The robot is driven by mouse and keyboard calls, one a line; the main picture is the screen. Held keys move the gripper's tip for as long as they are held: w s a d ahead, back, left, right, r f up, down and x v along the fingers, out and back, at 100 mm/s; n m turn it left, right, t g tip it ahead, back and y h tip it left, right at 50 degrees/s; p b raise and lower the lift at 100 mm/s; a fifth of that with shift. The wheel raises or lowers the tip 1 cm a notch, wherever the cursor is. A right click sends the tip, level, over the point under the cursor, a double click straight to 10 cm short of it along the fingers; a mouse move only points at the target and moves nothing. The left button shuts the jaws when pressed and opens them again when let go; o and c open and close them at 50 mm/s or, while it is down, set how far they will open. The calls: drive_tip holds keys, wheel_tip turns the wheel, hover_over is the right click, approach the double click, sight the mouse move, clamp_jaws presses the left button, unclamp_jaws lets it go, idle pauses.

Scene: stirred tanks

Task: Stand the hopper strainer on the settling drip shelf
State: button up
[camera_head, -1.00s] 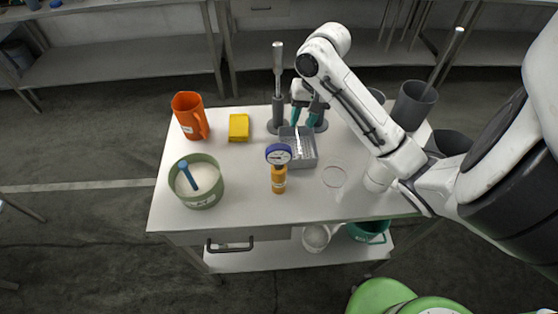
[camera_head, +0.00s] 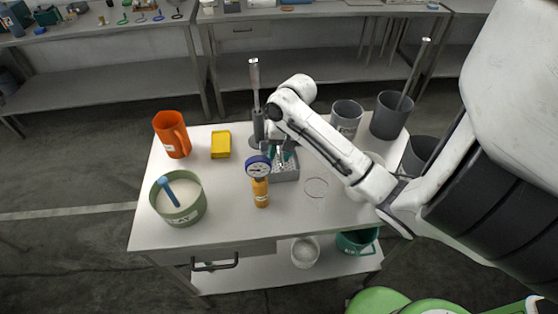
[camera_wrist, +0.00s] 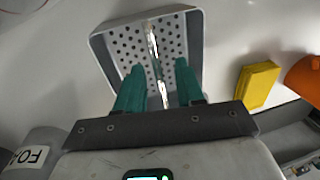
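A grey perforated tray (camera_head: 287,174) stands near the middle of the table; it fills the top of the wrist view (camera_wrist: 105,52). No label shows whether this tool is the hopper strainer or the tray the drip shelf. My gripper (camera_head: 280,157) is over the tray. In the wrist view its teal fingers (camera_wrist: 158,75) are spread, one on each side of the tool, with gaps visible. Whether they reach down to its height is unclear.
A dark stand with an upright metal handle (camera_head: 257,115) is just behind the tray; an orange bottle with a blue gauge (camera_head: 260,190) is in front. Nearby are a yellow block (camera_head: 220,145), orange jug (camera_head: 172,134), green pot (camera_head: 180,212) and grey mug (camera_head: 346,118).

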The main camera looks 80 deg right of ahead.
drive_tip(key=shift+w+a+f, duration=0.1)
drive_tip(key=shift+w+f, duration=0.1)
drive_tip(key=shift+f, duration=0.95)
drive_tip(key=shift+c, duration=0.4)
clamp_jaws()
